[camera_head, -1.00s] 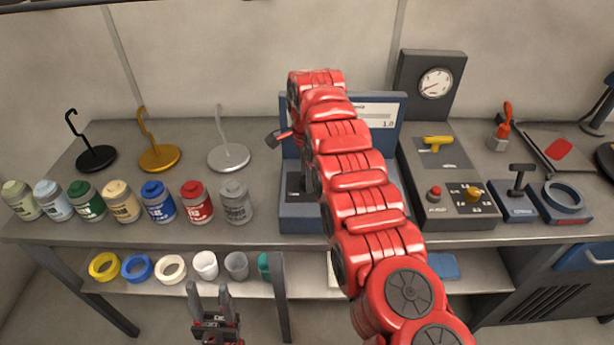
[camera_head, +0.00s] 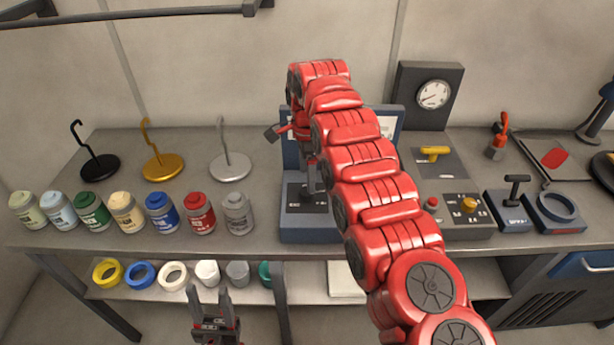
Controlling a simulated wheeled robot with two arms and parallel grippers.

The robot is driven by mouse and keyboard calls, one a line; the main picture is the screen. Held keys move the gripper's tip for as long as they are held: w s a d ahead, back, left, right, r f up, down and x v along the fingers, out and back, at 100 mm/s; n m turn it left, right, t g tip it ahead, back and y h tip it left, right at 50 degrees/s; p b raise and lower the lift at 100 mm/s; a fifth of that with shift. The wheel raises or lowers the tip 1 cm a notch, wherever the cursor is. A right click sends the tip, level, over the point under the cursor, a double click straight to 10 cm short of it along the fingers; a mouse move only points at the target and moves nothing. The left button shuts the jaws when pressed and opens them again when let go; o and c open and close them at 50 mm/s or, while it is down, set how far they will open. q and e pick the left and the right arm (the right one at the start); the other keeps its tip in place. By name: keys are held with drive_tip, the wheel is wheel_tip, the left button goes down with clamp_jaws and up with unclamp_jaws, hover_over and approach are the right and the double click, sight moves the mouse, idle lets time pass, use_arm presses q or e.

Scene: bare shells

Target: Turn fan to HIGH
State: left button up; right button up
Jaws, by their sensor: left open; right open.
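A dark control panel (camera_head: 455,226) on the right of the bench carries a yellow knob (camera_head: 468,204) with small white marks around it and a red button (camera_head: 431,203). The marks are too small to read, so I cannot tell the knob's setting. My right gripper (camera_head: 312,190) is open and points down over the dark top of the blue machine (camera_head: 310,236), well left of the knob. My red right arm hides part of that machine. My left gripper (camera_head: 214,303) is open and empty, low in front of the bench.
Several paint jars (camera_head: 126,212) and three hook stands line the left of the bench. Right of the panel are a black-handled block (camera_head: 513,212) and a blue ring fixture (camera_head: 557,207). A gauge (camera_head: 433,94) stands behind. Cups and tape rolls sit on the lower shelf.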

wheel_tip(320, 180, up, 12)
drive_tip(key=p, duration=1)
drive_tip(key=shift+s, duration=0.1)
